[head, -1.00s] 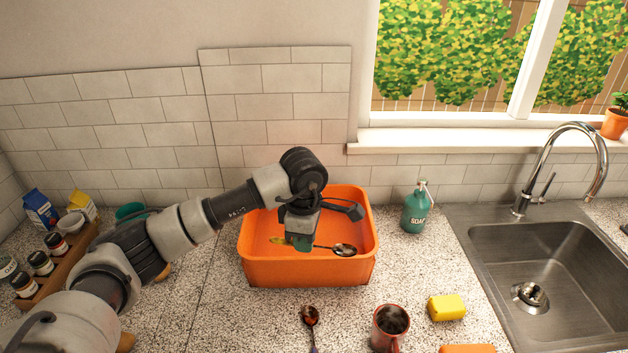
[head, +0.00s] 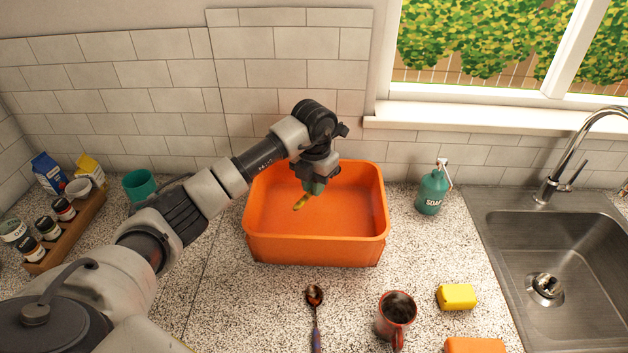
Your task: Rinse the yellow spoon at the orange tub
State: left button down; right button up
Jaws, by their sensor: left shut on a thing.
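The orange tub (head: 315,250) stands on the speckled counter against the tiled wall. My left gripper (head: 314,188) points down over the back half of the tub. It is shut on the yellow spoon (head: 301,202). Only the yellow handle end shows, sticking out to the lower left of the fingers; the spoon's bowl is hidden. I cannot tell how high the spoon is above the tub floor. My right gripper is not in view.
A second spoon with a purple handle (head: 316,325), a red mug (head: 397,320) and a yellow sponge (head: 457,297) lie in front. A green soap bottle (head: 431,192) and a sink (head: 550,235) are right. A spice rack (head: 75,228) and teal cup (head: 139,185) are left.

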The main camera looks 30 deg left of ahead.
pick_arm(q)
notch_tip(320, 180, down, 3)
jog(key=shift+f+b, duration=0.1)
jog(key=shift+b, duration=0.7)
jog(key=shift+f+b, duration=1.45)
jog(key=shift+f, duration=0.6)
jog(key=shift+r+p, duration=1.6)
jog(key=shift+r, duration=0.65)
jog(key=shift+r+p, duration=1.75)
jog(key=shift+r, duration=0.95)
